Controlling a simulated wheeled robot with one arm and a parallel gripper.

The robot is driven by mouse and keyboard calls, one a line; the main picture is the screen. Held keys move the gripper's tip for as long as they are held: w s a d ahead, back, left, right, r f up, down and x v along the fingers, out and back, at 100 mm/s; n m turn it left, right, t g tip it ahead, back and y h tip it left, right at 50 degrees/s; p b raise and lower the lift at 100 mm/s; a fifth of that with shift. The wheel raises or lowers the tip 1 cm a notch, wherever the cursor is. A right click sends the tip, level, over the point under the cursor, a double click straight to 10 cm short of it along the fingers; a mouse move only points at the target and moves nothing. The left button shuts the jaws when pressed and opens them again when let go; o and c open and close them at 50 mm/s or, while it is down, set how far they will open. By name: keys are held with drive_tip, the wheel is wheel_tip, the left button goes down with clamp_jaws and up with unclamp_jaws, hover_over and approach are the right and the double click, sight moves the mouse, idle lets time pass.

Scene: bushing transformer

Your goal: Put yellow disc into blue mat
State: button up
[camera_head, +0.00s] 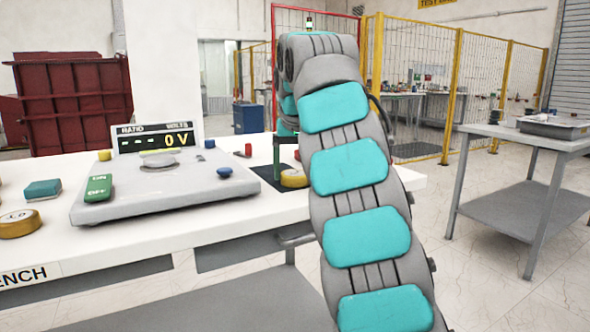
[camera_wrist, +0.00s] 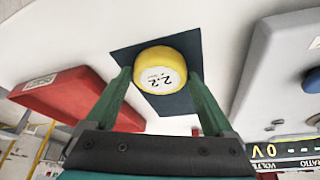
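The yellow disc (camera_wrist: 160,76), with a white face marked "2.2", is over the dark blue mat (camera_wrist: 182,103) and inside its outline in the wrist view. It looks to be resting on the mat, though a small gap under it could not be ruled out. My gripper (camera_wrist: 161,78) has its green fingers on both sides of the disc, seemingly touching its rim. In the head view, the disc (camera_head: 293,179) and part of the mat (camera_head: 264,170) show beside one green finger; my arm hides the rest.
A grey meter console (camera_head: 160,188) reading 0 V stands left of the mat on the white bench (camera_head: 200,225). Another yellow disc (camera_head: 20,223) and a teal block (camera_head: 42,189) lie at the left.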

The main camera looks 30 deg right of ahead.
drive_tip(key=c, duration=1.2)
drive_tip(key=shift+w, duration=0.1)
